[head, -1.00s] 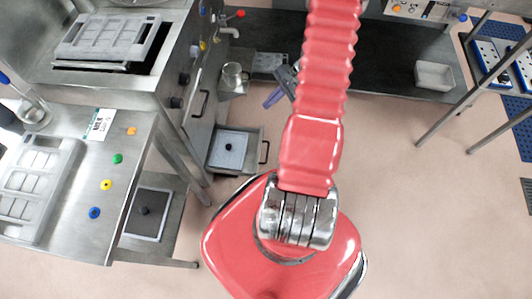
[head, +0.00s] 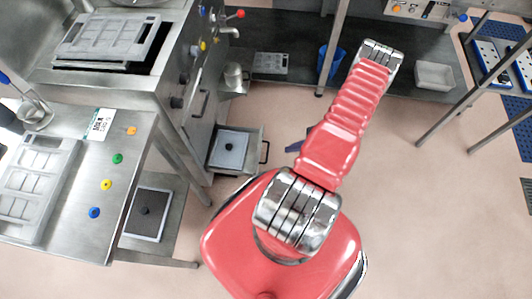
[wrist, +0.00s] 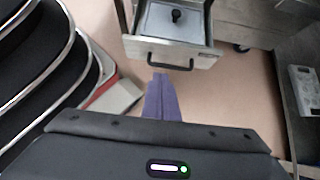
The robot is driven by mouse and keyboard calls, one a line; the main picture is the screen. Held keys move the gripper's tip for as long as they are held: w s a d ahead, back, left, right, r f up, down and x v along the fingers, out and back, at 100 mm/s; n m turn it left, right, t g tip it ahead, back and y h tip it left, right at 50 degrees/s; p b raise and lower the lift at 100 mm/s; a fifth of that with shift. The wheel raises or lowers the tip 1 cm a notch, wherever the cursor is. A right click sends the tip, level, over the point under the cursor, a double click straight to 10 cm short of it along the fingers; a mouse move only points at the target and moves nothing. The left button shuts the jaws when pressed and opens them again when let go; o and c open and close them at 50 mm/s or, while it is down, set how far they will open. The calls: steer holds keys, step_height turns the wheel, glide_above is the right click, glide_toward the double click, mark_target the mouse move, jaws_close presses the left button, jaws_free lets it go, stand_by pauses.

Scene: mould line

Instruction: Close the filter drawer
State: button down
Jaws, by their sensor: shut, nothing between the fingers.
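The filter drawer (head: 250,169) sticks out, open, from the lower part of the steel machine at left centre in the head view. A pale square plate with a black knob lies in it, and a dark bar handle (head: 265,152) is on its front. In the wrist view the drawer front (wrist: 200,60) and handle (wrist: 170,65) are at the top. In the head view my gripper (head: 292,148) shows just right of the handle, mostly hidden behind my arm.
A steel table (head: 130,160) with coloured buttons stands at left, with another knobbed plate (head: 147,213) on its lower shelf. Open floor lies right of the drawer.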

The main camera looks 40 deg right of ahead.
stand_by(0.3)
steer(key=shift+w+a+r+x, duration=0.2)
steer(key=shift+w+r+x, duration=0.15)
steer(key=shift+x, duration=1.8)
steer(key=shift+w+a+r+x, duration=0.2)
steer(key=shift+r+x, duration=0.15)
steer(key=shift+x, duration=1.8)
steer(key=shift+w+a+r+x, duration=0.15)
steer(key=shift+w+r+x, duration=0.15)
steer(key=shift+x, duration=1.85)
steer(key=shift+a, duration=0.15)
steer(key=shift+w, duration=0.15)
